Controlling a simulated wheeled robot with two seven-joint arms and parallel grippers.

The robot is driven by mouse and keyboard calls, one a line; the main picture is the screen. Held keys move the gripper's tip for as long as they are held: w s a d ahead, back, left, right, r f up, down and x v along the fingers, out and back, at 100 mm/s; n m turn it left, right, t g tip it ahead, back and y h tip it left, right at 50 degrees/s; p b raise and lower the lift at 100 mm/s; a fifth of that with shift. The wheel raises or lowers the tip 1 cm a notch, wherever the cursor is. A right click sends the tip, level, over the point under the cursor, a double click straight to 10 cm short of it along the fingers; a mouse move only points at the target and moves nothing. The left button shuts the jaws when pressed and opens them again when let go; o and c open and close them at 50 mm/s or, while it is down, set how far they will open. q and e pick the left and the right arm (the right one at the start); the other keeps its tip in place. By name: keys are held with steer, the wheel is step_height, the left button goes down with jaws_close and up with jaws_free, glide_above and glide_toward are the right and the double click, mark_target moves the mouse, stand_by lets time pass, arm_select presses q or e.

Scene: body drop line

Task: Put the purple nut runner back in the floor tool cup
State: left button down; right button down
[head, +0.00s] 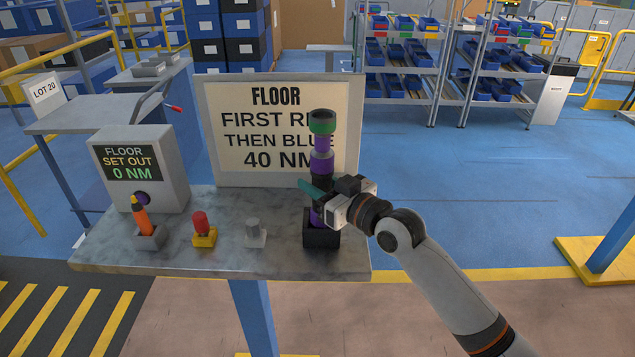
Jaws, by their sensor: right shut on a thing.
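The purple nut runner (321,162) is an upright tool with a purple and dark body and a green top. It stands over the black floor tool cup (321,237) at the right end of the grey bench. Its lower purple part shows below my gripper and meets the cup's mouth; I cannot tell how deep it sits. My right gripper (322,197) comes in from the right and is shut on the nut runner at mid-height, just above the cup. The gripper hides part of the tool. My left gripper is not in view.
On the bench (180,257) stand an orange tool in a grey holder (148,238), a red piece on a yellow base (204,238), and a grey piece (255,235). A display box (160,150) reads 0 NM. A sign board (240,175) rises behind the nut runner.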

steer(key=shift+f+b, duration=0.95)
steer(key=shift+f, duration=0.2)
stand_by(0.5)
steer(key=c, duration=0.9)
jaws_free()
steer(key=shift+s, duration=0.1)
steer(key=shift+f, duration=0.25)
steer(key=shift+p+v, duration=0.5)
steer(key=shift+v, duration=0.8)
steer(key=p+v, duration=0.1)
steer(key=v, duration=0.3)
steer(key=shift+s+d+r, duration=0.1)
steer(key=shift+d, duration=0.05)
